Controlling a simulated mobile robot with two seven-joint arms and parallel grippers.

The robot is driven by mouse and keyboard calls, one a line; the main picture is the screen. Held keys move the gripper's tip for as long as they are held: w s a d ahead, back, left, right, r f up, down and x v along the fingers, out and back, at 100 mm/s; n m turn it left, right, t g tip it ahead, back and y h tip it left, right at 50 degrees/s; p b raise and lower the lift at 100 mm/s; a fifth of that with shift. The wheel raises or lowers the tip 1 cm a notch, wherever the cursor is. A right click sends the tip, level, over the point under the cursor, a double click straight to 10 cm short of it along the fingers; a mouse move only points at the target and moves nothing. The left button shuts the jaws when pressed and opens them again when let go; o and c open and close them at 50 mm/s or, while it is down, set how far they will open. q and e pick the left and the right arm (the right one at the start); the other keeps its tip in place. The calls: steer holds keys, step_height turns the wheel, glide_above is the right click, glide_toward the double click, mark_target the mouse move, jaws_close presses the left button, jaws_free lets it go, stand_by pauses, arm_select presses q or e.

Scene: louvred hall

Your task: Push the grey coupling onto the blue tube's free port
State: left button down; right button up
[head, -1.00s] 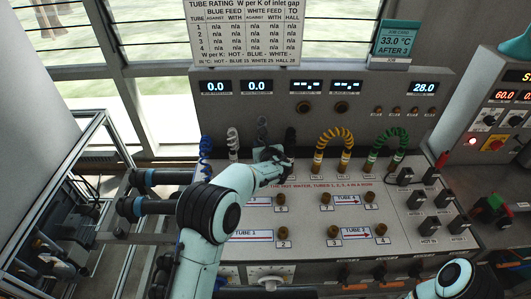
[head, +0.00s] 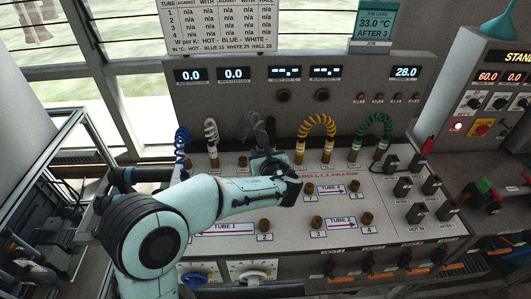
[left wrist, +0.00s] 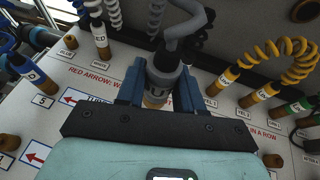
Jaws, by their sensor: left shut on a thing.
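My left gripper (head: 285,186) is over the panel, in front of the yellow coil. In the left wrist view its two blue fingers (left wrist: 156,88) are shut on the grey coupling (left wrist: 162,72), one on each side. The grey coiled hose (left wrist: 190,25) rises from the coupling's top. A brass-coloured part (left wrist: 153,102) shows just under the coupling; I cannot tell whether it is its own end or a port. In the head view the gripper largely hides the coupling. A blue coiled tube (head: 181,145) stands at the panel's left, its coupling (left wrist: 22,65) at the wrist view's left edge.
A white coil (head: 211,135), a yellow coil (head: 317,122) and a green coil (head: 375,125) stand along the back. Several brass ports (head: 316,221) stick up from the sloping panel (head: 290,235). Black connectors (head: 403,187) crowd its right side.

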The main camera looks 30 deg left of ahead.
arm_select(q)
step_height(320, 180, down, 7)
steer(key=b, duration=0.4)
steer(key=shift+f+b, duration=0.1)
steer(key=shift+b, duration=0.25)
steer(key=shift+r, duration=0.3)
steer(key=shift+f, duration=0.35)
arm_select(e)
step_height(320, 180, down, 6)
steer(key=s, duration=0.2)
steer(key=shift+s+r, duration=0.15)
steer(key=shift+s, duration=0.2)
arm_select(q)
steer(key=shift+f+b, duration=0.3)
steer(key=shift+b, duration=0.05)
arm_select(e)
steer(key=shift+s+f, duration=0.1)
steer(key=shift+f, duration=0.2)
arm_select(q)
steer(key=shift+f+b, duration=1.15)
steer(key=shift+f, duration=0.25)
arm_select(e)
steer(key=shift+s+f, duration=0.15)
steer(key=shift+f, duration=0.45)
steer(key=shift+s+f, duration=0.15)
steer(key=shift+f, duration=0.4)
arm_select(q)
steer(key=c, duration=0.6)
jaws_free()
steer(key=shift+c, duration=0.2)
